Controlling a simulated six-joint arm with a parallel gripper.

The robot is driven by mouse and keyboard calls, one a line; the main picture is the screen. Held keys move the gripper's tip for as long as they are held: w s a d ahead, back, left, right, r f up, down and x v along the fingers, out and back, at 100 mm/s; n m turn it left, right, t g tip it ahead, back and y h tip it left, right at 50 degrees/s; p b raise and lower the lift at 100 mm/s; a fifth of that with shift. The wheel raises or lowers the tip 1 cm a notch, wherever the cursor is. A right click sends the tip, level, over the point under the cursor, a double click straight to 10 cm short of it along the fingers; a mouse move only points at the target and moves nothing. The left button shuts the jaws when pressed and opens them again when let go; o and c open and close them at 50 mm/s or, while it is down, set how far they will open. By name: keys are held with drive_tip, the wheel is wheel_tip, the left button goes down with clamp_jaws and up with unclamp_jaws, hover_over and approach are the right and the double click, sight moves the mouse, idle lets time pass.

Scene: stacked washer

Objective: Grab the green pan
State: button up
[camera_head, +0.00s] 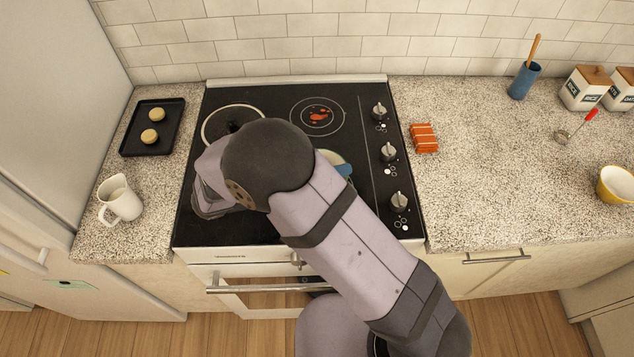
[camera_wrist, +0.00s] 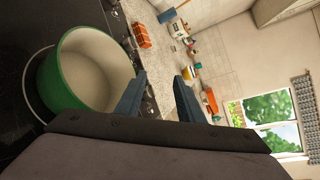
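No handle can be made out. My gripper (camera_wrist: 159,76) has its two dark blue fingers spread apart with nothing between them. The left finger in the wrist view appears close to the pan's rim; I cannot tell whether it touches. In the head view my arm mostly hides the gripper.
The black stove (camera_head: 270,98) has a red-marked burner (camera_head: 318,116) and knobs along its right. A black tray (camera_head: 153,127) with two round pale items and a white mug (camera_head: 121,199) stand left. An orange packet (camera_head: 424,138) lies right. The counter (camera_head: 480,190) has free room.

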drive_tip(key=s+a+f+n+t, duration=0.1)
drive_tip(key=s+a+n, duration=0.1)
drive_tip(key=a+n, duration=0.2)
drive_tip(key=s+a+f+n+t+b, duration=0.1)
drive_tip(key=s+a+f+n, duration=0.1)
drive_tip(key=a+n, duration=0.2)
drive_tip(key=s+a+f+n+t, duration=0.1)
drive_tip(key=s+a+f+n, duration=0.1)
drive_tip(key=s+a+n, duration=0.1)
drive_tip(key=shift+a+n+b, duration=0.3)
drive_tip(key=shift+a+n, duration=0.3)
drive_tip(key=shift+a, duration=0.7)
drive_tip(key=shift+s+a+f, duration=0.1)
drive_tip(key=shift+s+f, duration=0.1)
drive_tip(key=shift+s, duration=0.15)
drive_tip(key=shift+w+d+p, duration=0.4)
drive_tip(key=shift+d+p, duration=0.05)
drive_tip(key=shift+d, duration=0.1)
drive_tip(key=shift+w+d+f, duration=0.1)
drive_tip(key=shift+w+d, duration=0.15)
drive_tip(key=shift+d, duration=0.15)
drive_tip(key=shift+w+d+p, duration=0.2)
drive_tip(key=shift+d+p, duration=0.25)
drive_tip(key=shift+p, duration=0.2)
drive_tip(key=p+x, duration=0.2)
drive_tip(key=shift+w+d, duration=0.25)
drive_tip(key=shift+d, duration=0.1)
drive_tip(key=shift+w+d+f, duration=0.3)
drive_tip(key=shift+w+d, duration=0.05)
drive_tip(key=shift+d, duration=0.2)
